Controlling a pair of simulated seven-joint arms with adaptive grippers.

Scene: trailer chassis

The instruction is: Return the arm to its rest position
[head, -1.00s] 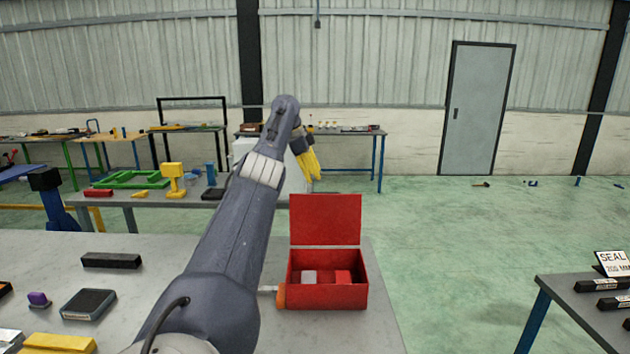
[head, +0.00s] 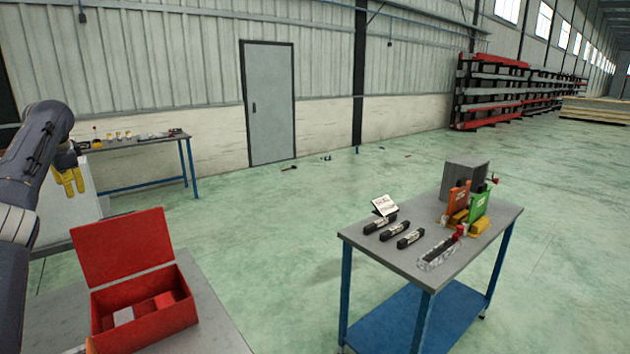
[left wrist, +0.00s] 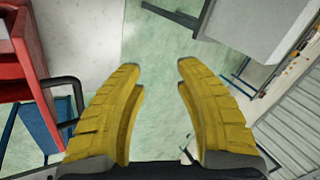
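My left arm comes in at the left edge of the head view, raised and bent. Its yellow-fingered left gripper (head: 69,181) hangs in the air to the left of and beyond the open red box. In the left wrist view the left gripper (left wrist: 160,85) has its two ribbed yellow fingers apart, with only floor between them, so it is open and empty. My right gripper is in neither view.
The red box (head: 143,335) stands lid up on the grey table (head: 213,320), with red and pale pieces inside. A blue-legged table (head: 400,262) at right holds black bars, a sign and orange and green items. Open green floor lies between.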

